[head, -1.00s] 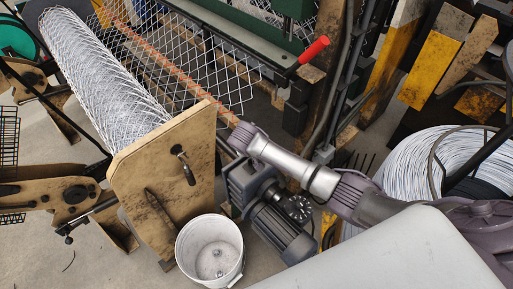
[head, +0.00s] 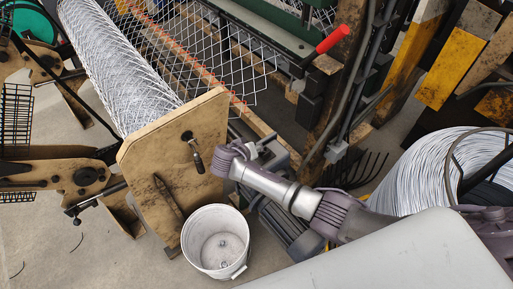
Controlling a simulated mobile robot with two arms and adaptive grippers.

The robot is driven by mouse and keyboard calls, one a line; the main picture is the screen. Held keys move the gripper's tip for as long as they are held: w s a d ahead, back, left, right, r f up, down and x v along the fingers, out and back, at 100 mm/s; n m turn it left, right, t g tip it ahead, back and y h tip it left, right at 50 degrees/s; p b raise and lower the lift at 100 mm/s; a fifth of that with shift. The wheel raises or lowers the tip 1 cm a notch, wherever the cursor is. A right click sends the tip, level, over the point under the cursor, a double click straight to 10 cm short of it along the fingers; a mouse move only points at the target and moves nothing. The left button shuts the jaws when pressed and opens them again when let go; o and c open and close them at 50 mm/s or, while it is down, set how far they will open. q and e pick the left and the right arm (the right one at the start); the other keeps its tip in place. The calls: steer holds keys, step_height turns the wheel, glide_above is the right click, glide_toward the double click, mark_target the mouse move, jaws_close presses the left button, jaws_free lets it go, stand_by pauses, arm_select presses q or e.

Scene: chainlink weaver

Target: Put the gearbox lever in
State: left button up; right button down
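A lever with a red grip (head: 334,39) sticks up at the end of the green machine beam. I cannot tell whether it is the gearbox lever. A grey gearbox with a motor (head: 287,222) stands on the floor, partly hidden behind my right arm. My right arm comes in from the lower right, and its wrist end (head: 230,160) is over the gearbox, just right of the wooden end plate. The fingers of my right gripper cannot be made out. My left gripper is not in view.
A wooden end plate (head: 150,155) with a dark handle (head: 193,152) stands left of my arm. A white bucket (head: 214,240) sits below it. A roll of chainlink mesh (head: 115,65) lies behind. A wire coil (head: 425,165) is at right.

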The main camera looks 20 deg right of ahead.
steer(key=shift+a+r, duration=0.1)
steer(key=shift+a, duration=0.15)
steer(key=c, duration=1.1)
jaws_free()
steer(key=shift+s+a, duration=0.1)
steer(key=shift+s, duration=0.05)
steer(key=v, duration=1.2)
